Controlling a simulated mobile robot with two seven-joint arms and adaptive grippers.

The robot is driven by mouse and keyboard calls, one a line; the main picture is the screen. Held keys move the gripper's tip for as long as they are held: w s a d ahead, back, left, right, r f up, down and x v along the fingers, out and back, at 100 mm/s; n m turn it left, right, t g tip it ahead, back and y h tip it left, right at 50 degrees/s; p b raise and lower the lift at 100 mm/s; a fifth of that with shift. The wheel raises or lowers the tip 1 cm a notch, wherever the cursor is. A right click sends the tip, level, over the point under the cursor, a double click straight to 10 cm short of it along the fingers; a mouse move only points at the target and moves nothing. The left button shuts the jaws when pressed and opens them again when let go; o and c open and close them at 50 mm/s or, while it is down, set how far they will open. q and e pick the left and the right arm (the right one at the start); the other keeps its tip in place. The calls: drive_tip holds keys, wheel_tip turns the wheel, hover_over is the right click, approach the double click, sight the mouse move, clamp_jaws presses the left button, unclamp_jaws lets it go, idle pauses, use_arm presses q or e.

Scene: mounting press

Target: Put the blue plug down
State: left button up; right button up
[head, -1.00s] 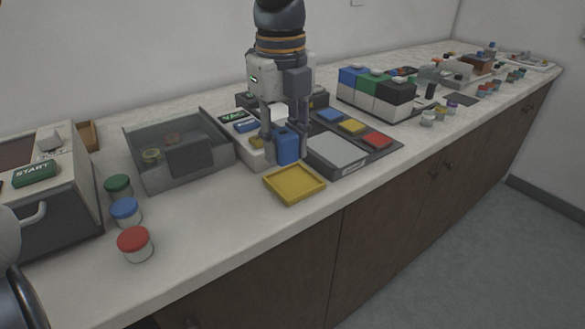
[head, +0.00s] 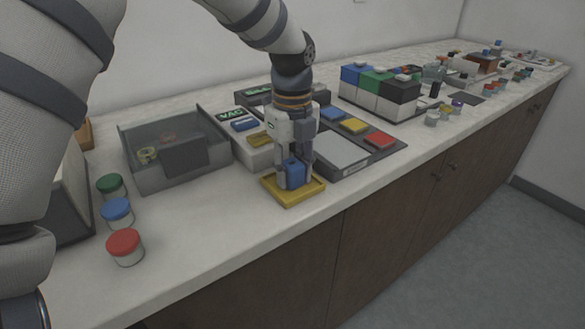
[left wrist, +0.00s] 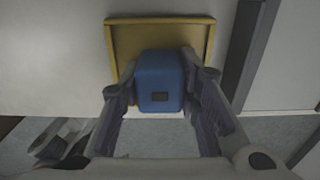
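The blue plug (head: 294,174) is a small blue block, upright between the fingers of my left gripper (head: 294,182). In the left wrist view the plug (left wrist: 160,82) has a finger against each side, so the gripper is shut on it. The plug is low over the yellow tray (head: 290,199), within its rim. I cannot tell whether its underside touches the tray floor. The tray also shows behind the plug in the left wrist view (left wrist: 192,22). My right gripper is not in view.
Red (head: 125,243), blue (head: 117,210) and green (head: 110,184) lidded jars stand at left. A grey open-topped bin (head: 185,157) is behind them. A dark panel with coloured pads (head: 353,125) lies right of the gripper. The counter's front edge is close to the tray.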

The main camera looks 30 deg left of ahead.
sight(292, 163)
use_arm(q)
drive_tip(key=o, duration=0.3)
wheel_tip(292, 163, up, 12)
drive_tip(key=shift+r, duration=0.2)
idle(0.5)
